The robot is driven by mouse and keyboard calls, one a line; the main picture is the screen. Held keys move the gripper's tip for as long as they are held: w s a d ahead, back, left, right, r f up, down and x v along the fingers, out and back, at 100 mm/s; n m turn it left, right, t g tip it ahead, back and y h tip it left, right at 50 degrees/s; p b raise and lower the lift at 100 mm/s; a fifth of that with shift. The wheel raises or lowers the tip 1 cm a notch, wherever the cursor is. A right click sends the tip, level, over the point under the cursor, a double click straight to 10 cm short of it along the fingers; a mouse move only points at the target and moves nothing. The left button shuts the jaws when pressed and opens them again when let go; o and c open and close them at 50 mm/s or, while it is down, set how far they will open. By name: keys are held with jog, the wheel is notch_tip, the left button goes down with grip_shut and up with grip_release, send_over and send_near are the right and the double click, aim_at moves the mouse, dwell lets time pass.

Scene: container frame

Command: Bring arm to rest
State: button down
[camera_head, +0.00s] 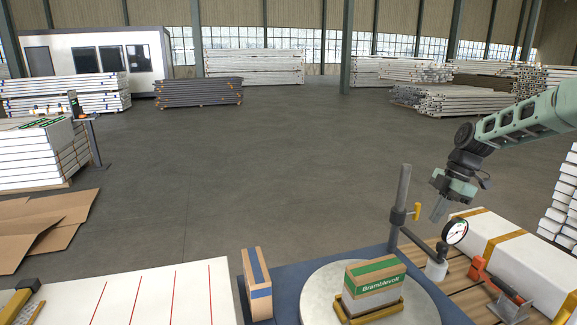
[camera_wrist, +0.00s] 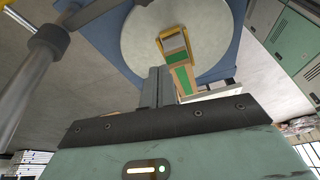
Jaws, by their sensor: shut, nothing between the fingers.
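My gripper (camera_head: 440,211) hangs from my green arm at the right in the head view, pointing down. It is above and behind the bench, clear of everything beneath it. In the wrist view its fingers (camera_wrist: 158,82) are together, with nothing between them. A box marked Bramblevolt (camera_head: 376,273), with a green band, sits in a yellow holder (camera_head: 372,316) on a round grey plate (camera_head: 318,296). The box also shows in the wrist view (camera_wrist: 182,78), beyond the fingertips and apart from them.
A dark post (camera_head: 402,190) with a yellow knob and a dial gauge (camera_head: 455,231) stand close by my gripper. A long white package (camera_head: 520,262) lies at the right. A small blue-striped carton (camera_head: 257,284) stands left of the plate. Open floor lies behind.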

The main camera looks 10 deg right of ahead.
jog(key=s+a+r+m+h, duration=0.15)
jog(key=s+a, duration=0.25)
jog(key=a, duration=0.5)
jog(key=s+a+r+m, duration=0.1)
jog(key=s+a+r, duration=0.1)
jog(key=s+a, duration=0.45)
jog(key=s+a+r+m+h, duration=0.1)
jog(key=s+a, duration=0.1)
jog(key=a, duration=0.8)
jog(key=s+a+m, duration=0.3)
jog(key=s, duration=0.9)
jog(key=s+a+m, duration=0.3)
jog(key=s+m, duration=0.1)
jog(key=s, duration=0.9)
jog(key=shift+f+h, duration=0.15)
jog(key=shift+h, duration=0.2)
jog(key=shift+s+a, duration=0.1)
